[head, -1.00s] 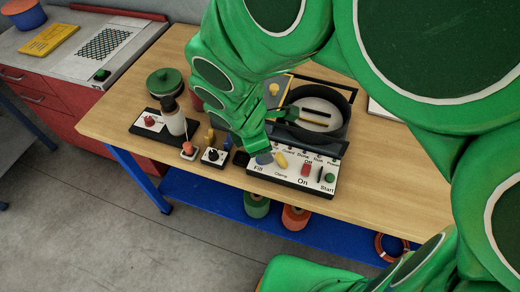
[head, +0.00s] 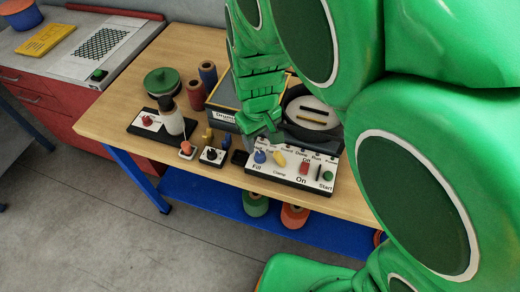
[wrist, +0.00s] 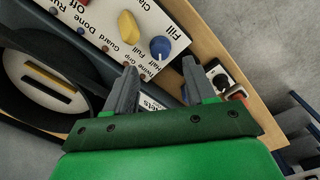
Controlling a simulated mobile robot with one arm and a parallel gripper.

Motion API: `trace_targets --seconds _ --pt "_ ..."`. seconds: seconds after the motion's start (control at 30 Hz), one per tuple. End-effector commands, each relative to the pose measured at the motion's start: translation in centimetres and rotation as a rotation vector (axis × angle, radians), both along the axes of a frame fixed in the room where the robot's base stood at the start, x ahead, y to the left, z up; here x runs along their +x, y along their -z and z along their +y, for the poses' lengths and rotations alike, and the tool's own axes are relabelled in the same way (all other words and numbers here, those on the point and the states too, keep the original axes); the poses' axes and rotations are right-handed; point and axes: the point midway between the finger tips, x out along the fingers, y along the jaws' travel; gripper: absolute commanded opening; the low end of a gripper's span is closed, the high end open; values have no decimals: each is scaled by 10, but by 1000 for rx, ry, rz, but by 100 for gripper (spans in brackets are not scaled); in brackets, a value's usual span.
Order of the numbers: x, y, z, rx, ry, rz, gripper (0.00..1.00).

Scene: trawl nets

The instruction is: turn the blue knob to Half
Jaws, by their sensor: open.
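The blue knob (head: 260,156) sits at the left end of a white sloped control panel (head: 284,176), above the word Fill. It also shows in the wrist view (wrist: 160,48), with the words Half and Full beside it. I cannot tell surely which mark the knob points at. My gripper (wrist: 160,68) is open and empty, its two fingers apart on either side of the knob in the picture, and seemingly short of it. In the head view my gripper (head: 263,138) is just behind and above the panel's left end, its fingers partly hidden.
A yellow knob (head: 279,159), a red switch (head: 304,168) and a green Start button (head: 327,176) share the panel. A dark round pot (head: 311,112) stands behind it. To the left are a small black-knob box (head: 212,156) and a white bottle (head: 172,122).

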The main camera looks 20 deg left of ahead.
Motion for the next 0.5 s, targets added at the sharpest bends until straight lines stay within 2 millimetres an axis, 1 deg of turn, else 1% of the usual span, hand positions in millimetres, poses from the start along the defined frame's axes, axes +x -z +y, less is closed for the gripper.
trace_targets --seconds 0.03,0.23,0.4,0.5 --pt "-1 8 -1 -5 0 5 55" --pt "-1 36 -2 -4 -1 6 55" --pt "1 52 -1 -2 -3 1 55" --pt "1 57 -1 0 -3 0 55"
